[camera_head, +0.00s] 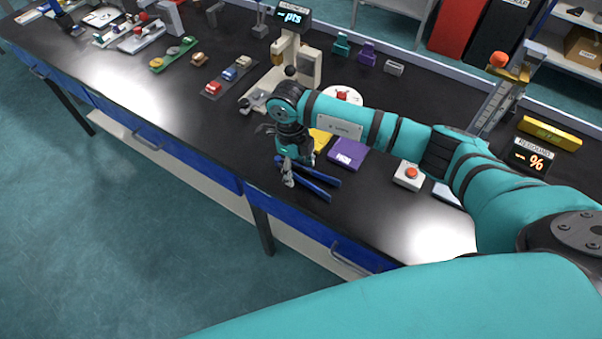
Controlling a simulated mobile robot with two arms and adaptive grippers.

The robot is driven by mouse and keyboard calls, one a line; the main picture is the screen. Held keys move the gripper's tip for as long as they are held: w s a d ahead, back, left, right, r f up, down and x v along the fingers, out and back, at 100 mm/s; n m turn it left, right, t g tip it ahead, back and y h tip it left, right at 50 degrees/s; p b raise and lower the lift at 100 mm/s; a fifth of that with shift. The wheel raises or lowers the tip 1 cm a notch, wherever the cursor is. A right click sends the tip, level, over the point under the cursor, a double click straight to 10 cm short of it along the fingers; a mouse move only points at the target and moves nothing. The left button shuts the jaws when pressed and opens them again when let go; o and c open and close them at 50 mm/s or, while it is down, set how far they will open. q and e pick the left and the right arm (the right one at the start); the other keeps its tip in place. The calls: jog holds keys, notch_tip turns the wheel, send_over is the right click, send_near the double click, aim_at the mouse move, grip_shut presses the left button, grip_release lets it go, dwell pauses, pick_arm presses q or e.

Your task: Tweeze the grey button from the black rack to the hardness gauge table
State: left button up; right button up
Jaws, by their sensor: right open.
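A dark rack (210,95) lies on the bench left of centre, with a red, a blue and a pale piece in a row. The pale piece (243,62) may be the grey button; its colour is hard to tell. The hardness gauge (307,66) is a beige stand with a "pts" display (292,16); its low table (259,95) is partly behind my right arm. Blue-handled tweezers or pliers (322,190) lie near the front edge. My right gripper (288,178) is open, pointing down at them; contact is unclear. My left gripper is out of view.
A purple box (348,153) and a white box with a red button (409,174) stand right of the gripper. A green rack (173,54) lies farther left. The bench front between the green rack and the tool is clear.

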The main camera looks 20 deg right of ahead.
jog(key=c, duration=0.7)
jog(key=shift+r, duration=0.1)
notch_tip(320, 180, up, 12)
jog(key=p, duration=0.7)
